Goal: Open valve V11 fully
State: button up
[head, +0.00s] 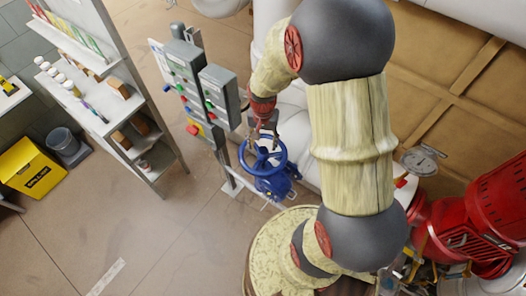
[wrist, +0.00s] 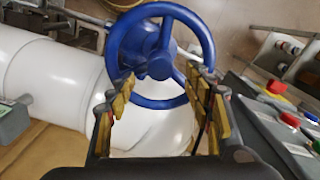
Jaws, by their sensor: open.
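A blue valve handwheel (head: 263,157) sits on a blue valve body (head: 273,186) beside the white pipe, in the middle of the head view. No V11 label is readable on it. In the wrist view the blue handwheel (wrist: 160,55) fills the top middle, its spokes and hub showing. My gripper (wrist: 160,88) is open, with its yellow-padded fingers spread on either side of the lower part of the wheel. Nothing is held. In the head view my gripper (head: 262,130) is just above the far side of the wheel; whether it touches the rim I cannot tell.
Control boxes with coloured buttons (head: 217,90) stand close left of the valve. A grey shelf unit (head: 100,95) and a yellow box (head: 32,168) are farther left. Red machinery (head: 480,225) and a gauge (head: 419,160) are at the right. The floor at lower left is clear.

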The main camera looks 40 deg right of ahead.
aim_at(263, 150)
jog(key=m, duration=0.7)
dwell(0.3)
jog(key=shift+f+b, duration=2.2)
jog(key=shift+f, duration=0.7)
jog(key=shift+s+f, duration=0.15)
jog(key=shift+f, duration=0.35)
jog(key=shift+c, duration=1.1)
